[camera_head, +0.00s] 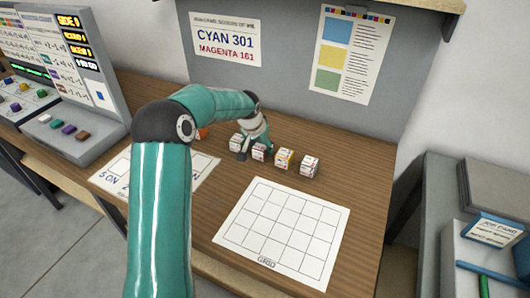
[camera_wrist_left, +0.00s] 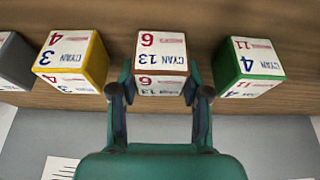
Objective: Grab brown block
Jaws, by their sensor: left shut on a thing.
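The brown block (camera_head: 259,154) is a small cube with white label faces, in a row of similar blocks on the wooden table. In the left wrist view the brown block (camera_wrist_left: 163,50) reads CYAN 13 and 6 and sits between my left gripper's two fingers (camera_wrist_left: 159,92). My left gripper (camera_head: 256,148) is shut on it. I cannot tell whether the block is lifted off the table. The green block (camera_wrist_left: 249,66) is on one side of it and the yellow block (camera_wrist_left: 75,63) on the other, both apart from it. My right gripper is not in view.
A grey block (camera_head: 310,167) ends the row. An orange thing (camera_head: 203,133) is partly hidden by my arm. A white grid sheet (camera_head: 283,232) lies bare in front. A console (camera_head: 75,130) stands left, and a grey panel with posters (camera_head: 225,40) rises behind.

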